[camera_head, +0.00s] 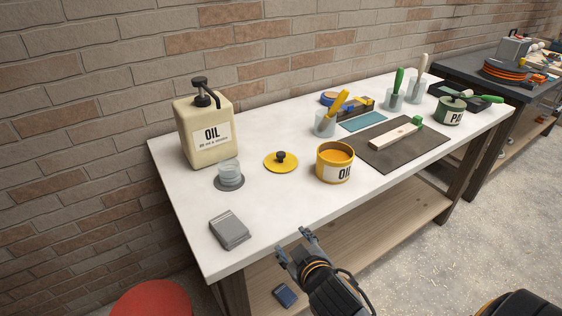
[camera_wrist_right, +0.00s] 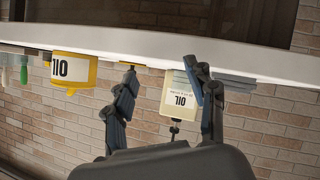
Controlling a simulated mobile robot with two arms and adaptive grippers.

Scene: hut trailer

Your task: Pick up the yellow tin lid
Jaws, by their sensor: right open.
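The yellow tin lid (camera_head: 272,165) lies flat on the white table, with a dark knob on top. It sits between the cream oil can and the open yellow tin (camera_head: 335,168) labelled OIL. My right gripper (camera_head: 294,244) is at the table's front edge, in front of the lid and clearly apart from it. Its fingers are spread and empty, also in the right wrist view (camera_wrist_right: 160,68). My left gripper is not in view.
The cream oil can (camera_head: 207,130) with a pump stands behind left of the lid. A yellow-handled tool stands in a cup (camera_head: 325,124) behind. The tabletop in front of the lid is clear.

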